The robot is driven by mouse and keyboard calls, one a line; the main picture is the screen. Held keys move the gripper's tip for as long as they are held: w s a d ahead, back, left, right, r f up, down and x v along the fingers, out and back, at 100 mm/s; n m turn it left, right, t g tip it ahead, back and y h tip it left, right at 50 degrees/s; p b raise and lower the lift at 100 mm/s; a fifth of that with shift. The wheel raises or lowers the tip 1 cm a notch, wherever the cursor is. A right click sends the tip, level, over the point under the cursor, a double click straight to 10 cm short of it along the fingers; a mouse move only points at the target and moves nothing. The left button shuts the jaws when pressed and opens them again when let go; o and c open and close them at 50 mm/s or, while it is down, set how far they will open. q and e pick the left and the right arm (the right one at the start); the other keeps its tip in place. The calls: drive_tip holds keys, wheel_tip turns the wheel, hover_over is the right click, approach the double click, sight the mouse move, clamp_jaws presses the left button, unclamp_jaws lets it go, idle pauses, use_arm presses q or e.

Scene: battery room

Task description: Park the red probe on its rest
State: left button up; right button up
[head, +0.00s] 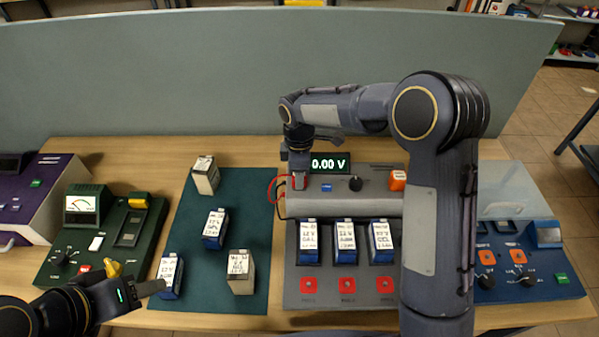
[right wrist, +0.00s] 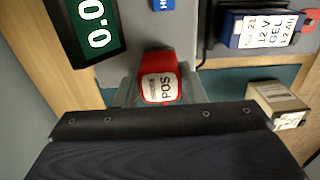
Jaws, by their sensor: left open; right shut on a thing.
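The red probe (head: 299,182) is held upright by my right gripper (head: 299,172) at the left end of the grey tester (head: 330,207). In the right wrist view the probe (right wrist: 160,80) shows a red cap with a white label reading POS, between the fingers. Its red lead curves at the left of the tester. The probe's tip is hidden, and I cannot make out its rest or tell whether the probe touches it. The tester display (head: 330,163) reads 0.00 V. My left gripper (head: 143,287) is open and empty, close to the leftmost battery (head: 170,277).
Several batteries stand on the teal mat (head: 190,220). Three blue-and-white batteries (head: 345,242) sit in the tester's bays, above red buttons. A green meter unit (head: 110,235) is at left, a blue unit (head: 530,255) at right. A grey partition (head: 200,75) stands behind.

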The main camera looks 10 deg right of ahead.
drive_tip(key=shift+f+b, duration=0.35)
drive_tip(key=shift+f, duration=0.25)
drive_tip(key=o, duration=0.8)
drive_tip(key=shift+r, duration=0.15)
drive_tip(key=shift+r+p, duration=1.9)
drive_tip(key=shift+r, duration=3.5)
